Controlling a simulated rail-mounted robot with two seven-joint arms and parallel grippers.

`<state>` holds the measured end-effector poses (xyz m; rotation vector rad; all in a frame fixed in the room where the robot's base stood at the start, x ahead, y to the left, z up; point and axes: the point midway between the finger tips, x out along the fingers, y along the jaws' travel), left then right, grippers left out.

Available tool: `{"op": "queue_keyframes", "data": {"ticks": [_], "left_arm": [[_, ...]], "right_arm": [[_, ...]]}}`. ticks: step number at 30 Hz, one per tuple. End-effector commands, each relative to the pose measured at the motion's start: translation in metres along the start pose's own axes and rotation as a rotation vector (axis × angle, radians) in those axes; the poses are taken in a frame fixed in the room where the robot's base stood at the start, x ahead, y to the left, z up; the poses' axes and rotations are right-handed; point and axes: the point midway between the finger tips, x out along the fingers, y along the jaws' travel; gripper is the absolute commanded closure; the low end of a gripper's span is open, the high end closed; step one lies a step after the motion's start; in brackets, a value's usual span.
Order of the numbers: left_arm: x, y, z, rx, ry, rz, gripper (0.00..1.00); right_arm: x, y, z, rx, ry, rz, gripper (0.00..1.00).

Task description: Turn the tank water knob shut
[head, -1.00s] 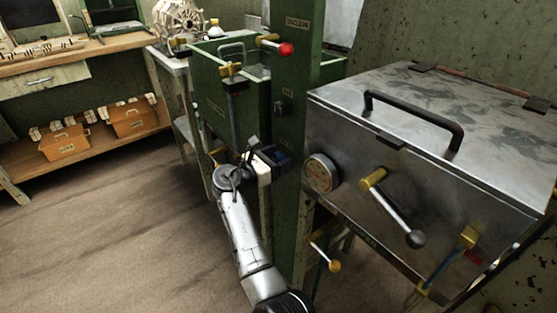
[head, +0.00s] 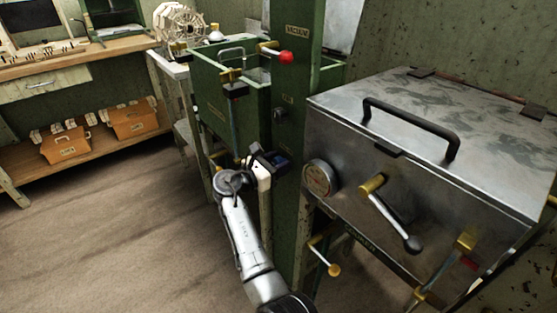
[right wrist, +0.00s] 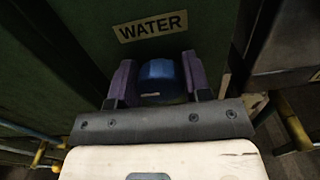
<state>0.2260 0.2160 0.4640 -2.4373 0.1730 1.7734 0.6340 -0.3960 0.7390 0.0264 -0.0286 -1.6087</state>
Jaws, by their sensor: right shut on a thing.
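The blue water knob (right wrist: 160,82) sits just below the WATER label (right wrist: 150,27) on a green panel in the right wrist view. A short pale mark on its face lies about level. My right gripper (right wrist: 161,88) has its two purple-padded fingers on either side of the knob and is shut on it. In the head view my right gripper (head: 279,163) is against the lower part of the green post (head: 292,130), where it hides the knob. My left gripper is not in view.
A metal tank (head: 420,160) with a black handle, a gauge (head: 319,178) and a black-ended lever (head: 395,215) stands close on the right. A brass lever (head: 326,257) sticks out below it. A green basin (head: 215,85) is behind the gripper. Floor at left is clear.

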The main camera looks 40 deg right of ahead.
Motion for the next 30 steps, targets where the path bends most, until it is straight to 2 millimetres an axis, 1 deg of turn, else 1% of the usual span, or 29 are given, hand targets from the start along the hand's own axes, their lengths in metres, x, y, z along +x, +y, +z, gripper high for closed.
{"op": "queue_keyframes", "data": {"ticks": [1,6,9,12,15,18,30], "left_arm": [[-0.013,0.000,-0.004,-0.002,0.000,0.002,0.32],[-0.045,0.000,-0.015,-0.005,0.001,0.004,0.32],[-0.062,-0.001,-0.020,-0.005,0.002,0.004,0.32],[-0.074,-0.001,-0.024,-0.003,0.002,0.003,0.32],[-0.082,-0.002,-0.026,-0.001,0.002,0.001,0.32],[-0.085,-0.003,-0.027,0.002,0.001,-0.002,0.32],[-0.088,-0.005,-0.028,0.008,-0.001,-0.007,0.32]], "right_arm": [[0.000,0.000,0.006,0.010,-0.001,0.001,0.79],[0.001,-0.001,0.009,0.098,-0.002,0.001,0.79],[0.001,-0.001,0.008,0.167,-0.002,0.000,0.79],[0.001,-0.001,0.006,0.245,-0.002,0.000,0.79],[0.001,-0.002,0.004,0.334,-0.002,0.000,0.79],[0.001,-0.002,0.002,0.432,-0.001,0.000,0.79],[0.001,-0.003,-0.002,0.814,-0.001,0.000,0.79]]}}
